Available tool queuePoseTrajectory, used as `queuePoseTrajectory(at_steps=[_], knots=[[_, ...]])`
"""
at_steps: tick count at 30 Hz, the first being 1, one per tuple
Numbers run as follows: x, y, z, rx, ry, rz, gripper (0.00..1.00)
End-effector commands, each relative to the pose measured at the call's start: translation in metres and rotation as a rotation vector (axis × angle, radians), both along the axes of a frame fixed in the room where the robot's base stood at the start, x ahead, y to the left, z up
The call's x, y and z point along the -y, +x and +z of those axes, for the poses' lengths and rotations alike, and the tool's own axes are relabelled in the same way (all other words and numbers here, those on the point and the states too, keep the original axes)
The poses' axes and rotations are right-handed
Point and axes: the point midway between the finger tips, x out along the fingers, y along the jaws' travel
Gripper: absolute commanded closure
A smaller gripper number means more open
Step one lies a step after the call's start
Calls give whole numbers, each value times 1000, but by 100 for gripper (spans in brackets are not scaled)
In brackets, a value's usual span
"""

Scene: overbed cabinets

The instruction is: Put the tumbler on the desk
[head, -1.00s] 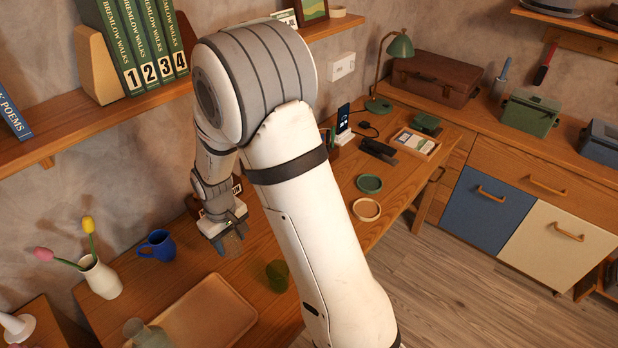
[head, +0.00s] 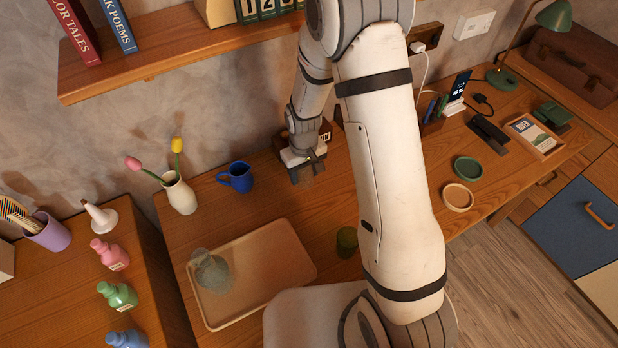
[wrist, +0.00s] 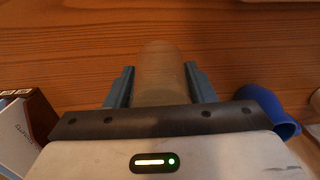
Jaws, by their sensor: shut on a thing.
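My gripper (head: 307,176) is low over the back part of the wooden desk (head: 290,212), to the right of the blue mug (head: 239,177). In the wrist view my gripper (wrist: 160,82) is shut on a see-through, brownish tumbler (wrist: 163,62), with one finger on each side of it. In the head view the tumbler (head: 306,172) is small and partly hidden by the gripper. I cannot tell whether its base touches the desk.
A tray (head: 285,268) with a glass carafe (head: 212,272) lies at the front left. A green glass (head: 347,241) stands to its right. A white vase (head: 180,195) with tulips is at the left. A shelf (head: 165,48) hangs above. Bare desk lies between gripper and tray.

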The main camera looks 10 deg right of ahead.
Motion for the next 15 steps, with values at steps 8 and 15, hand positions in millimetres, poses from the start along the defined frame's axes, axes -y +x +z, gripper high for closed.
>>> queuePoseTrajectory(at_steps=[8,15], knots=[[1,0,-35,-1,0,-2,75],[1,1,-42,2,1,-3,75]])
